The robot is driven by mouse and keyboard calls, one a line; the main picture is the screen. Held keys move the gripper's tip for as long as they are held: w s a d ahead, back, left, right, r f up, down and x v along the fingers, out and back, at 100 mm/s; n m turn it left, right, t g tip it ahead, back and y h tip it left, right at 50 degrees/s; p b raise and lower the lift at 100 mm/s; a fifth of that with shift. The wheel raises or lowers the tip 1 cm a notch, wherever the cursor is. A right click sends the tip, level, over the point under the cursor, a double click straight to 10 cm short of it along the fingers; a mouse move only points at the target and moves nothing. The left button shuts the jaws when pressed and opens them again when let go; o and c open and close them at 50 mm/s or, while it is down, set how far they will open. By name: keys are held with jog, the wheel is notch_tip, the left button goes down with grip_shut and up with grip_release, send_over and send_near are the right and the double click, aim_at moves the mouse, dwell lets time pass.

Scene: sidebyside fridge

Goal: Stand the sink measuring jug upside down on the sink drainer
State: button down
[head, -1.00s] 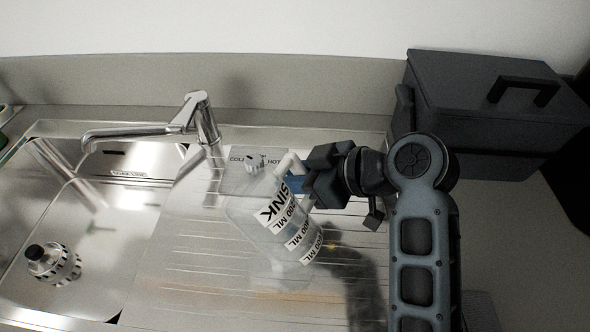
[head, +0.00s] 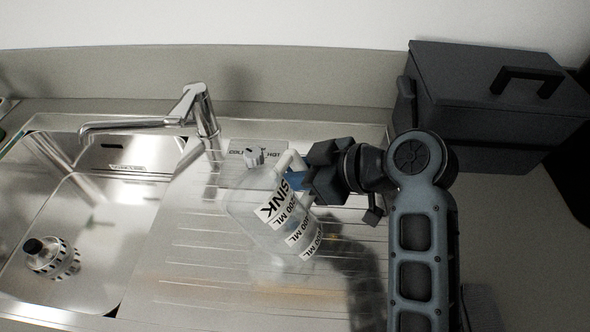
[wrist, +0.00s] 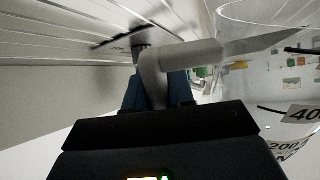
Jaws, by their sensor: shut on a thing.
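The sink measuring jug (head: 257,222) is clear plastic with white labels reading SINK and ML marks. It is tilted above the ribbed steel drainer (head: 190,262); whether it touches the drainer I cannot tell. My gripper (head: 297,180) is shut on the jug's handle, at the jug's right side. In the wrist view my gripper's blue fingers (wrist: 160,92) close around the pale handle (wrist: 153,75), and the clear jug wall (wrist: 262,70) fills the right side. The fingertips are partly hidden behind the handle.
The tap (head: 200,115) stands behind the drainer, its spout reaching left over the basin (head: 95,225). A strainer-like metal item with a black knob (head: 52,258) lies in the basin. A dark toolbox (head: 490,105) stands at the back right. The drainer's front left part is clear.

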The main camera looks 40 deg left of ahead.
jog(key=shift+f+b, duration=0.3)
jog(key=shift+f, duration=0.1)
jog(key=c, duration=0.9)
grip_release()
jog(key=shift+b+v, duration=0.55)
jog(key=shift+v, duration=3.35)
